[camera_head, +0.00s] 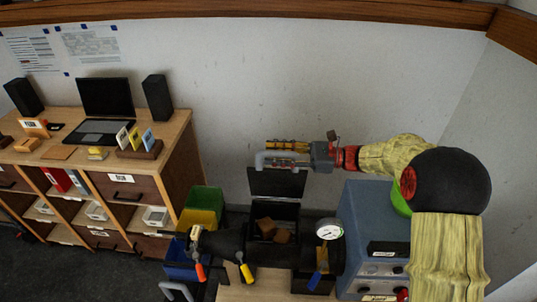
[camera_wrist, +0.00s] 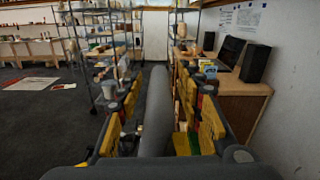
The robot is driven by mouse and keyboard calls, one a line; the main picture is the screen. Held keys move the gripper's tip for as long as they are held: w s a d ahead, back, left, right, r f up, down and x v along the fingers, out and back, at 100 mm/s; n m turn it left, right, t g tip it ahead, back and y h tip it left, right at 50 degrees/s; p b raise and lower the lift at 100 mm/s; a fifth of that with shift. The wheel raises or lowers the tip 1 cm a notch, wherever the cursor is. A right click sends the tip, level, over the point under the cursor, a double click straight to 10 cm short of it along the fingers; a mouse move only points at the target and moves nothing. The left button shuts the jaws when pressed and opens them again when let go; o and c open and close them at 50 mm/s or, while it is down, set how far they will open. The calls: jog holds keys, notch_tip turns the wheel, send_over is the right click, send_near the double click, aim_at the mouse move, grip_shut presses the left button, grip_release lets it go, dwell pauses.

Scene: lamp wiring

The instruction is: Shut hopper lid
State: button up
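The hopper (camera_head: 291,210) is a dark box in the head view, with brown chunks (camera_head: 268,229) inside its open top. Its black lid (camera_head: 276,183) stands raised at the back of the opening. A grey bar-shaped handle (camera_head: 262,158) is at the lid's upper edge. My gripper (camera_head: 285,147) is at this handle, pointing left. In the wrist view the grey bar (camera_wrist: 156,105) runs between the yellow-padded fingers of my gripper (camera_wrist: 160,92). The fingers are apart, with gaps visible on both sides of the bar. Any contact further back is hidden.
A blue-grey machine (camera_head: 365,220) stands right of the hopper, under my arm. A round gauge (camera_head: 329,229) sits at the hopper's right. Green (camera_head: 205,200) and yellow (camera_head: 199,221) bins stand left. A wooden desk (camera_head: 178,139) with a laptop (camera_head: 104,99) is further left. The wall is behind.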

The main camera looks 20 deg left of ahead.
jog(key=shift+x, duration=1.05)
jog(key=shift+c, duration=1.3)
grip_shut()
